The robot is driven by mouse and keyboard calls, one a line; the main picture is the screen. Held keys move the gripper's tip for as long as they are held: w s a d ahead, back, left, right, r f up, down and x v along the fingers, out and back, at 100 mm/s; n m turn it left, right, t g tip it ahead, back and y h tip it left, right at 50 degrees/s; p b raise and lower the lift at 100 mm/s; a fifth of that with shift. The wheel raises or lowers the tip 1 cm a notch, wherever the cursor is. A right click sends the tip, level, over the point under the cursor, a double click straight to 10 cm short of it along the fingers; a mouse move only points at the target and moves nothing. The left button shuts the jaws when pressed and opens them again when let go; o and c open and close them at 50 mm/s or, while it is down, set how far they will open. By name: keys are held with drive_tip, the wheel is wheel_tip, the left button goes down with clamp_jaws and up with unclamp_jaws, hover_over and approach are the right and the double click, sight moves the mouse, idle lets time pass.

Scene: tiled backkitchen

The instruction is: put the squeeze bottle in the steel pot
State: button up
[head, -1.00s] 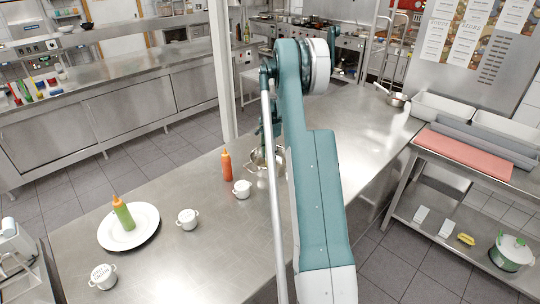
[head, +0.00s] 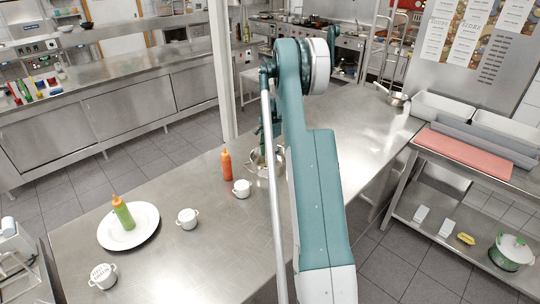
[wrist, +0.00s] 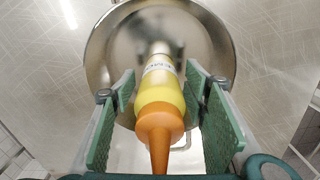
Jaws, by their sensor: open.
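The steel pot (head: 256,163) stands on the steel counter and is partly hidden behind my arm in the head view. In the wrist view the pot (wrist: 105,50) opens below my gripper. A yellow squeeze bottle (wrist: 160,96) with an orange cap and nozzle points its nozzle toward the wrist camera, its lower end within the pot's outline. I cannot tell whether its base touches the pot floor. My gripper (wrist: 160,88) is open, with one green pad on each side of the bottle and gaps showing between. The bottle is not clearly visible in the head view.
An orange bottle (head: 227,166) and a small white pot (head: 241,188) stand left of the steel pot. Further left are another white pot (head: 187,218), a white plate (head: 143,237) with a green bottle (head: 122,213), and a third white pot (head: 103,276). The counter (head: 350,140) right of my arm is mostly clear.

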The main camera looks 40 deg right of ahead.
sight(269, 140)
wheel_tip(269, 140, up, 12)
drive_tip(key=shift+r+b, duration=0.1)
drive_tip(key=shift+b, duration=0.2)
idle(0.3)
idle(0.7)
drive_tip(key=shift+a+r, duration=0.3)
drive_tip(key=shift+a, duration=0.15)
drive_tip(key=s+a+r+n+t, duration=0.1)
drive_tip(key=s+a+r+n, duration=0.2)
drive_tip(key=a+r, duration=0.6)
drive_tip(key=s+a+r+n+t+h, duration=0.1)
drive_tip(key=s+a+r+n, duration=0.25)
drive_tip(key=a, duration=1.05)
drive_tip(key=s+a+r+n+t, duration=0.1)
drive_tip(key=s+a+r+n, duration=0.2)
drive_tip(key=a+r, duration=0.6)
drive_tip(key=s+a+n+t, duration=0.2)
drive_tip(key=s+a+n, duration=0.3)
drive_tip(key=s+a, duration=1)
drive_tip(key=s+a+f+n+t+y, duration=0.1)
drive_tip(key=s+a+f+n, duration=0.4)
drive_tip(key=s+a, duration=0.6)
drive_tip(key=shift+s+a+f+t, duration=0.35)
drive_tip(key=shift+f+t, duration=0.25)
drive_tip(key=shift+f, duration=0.25)
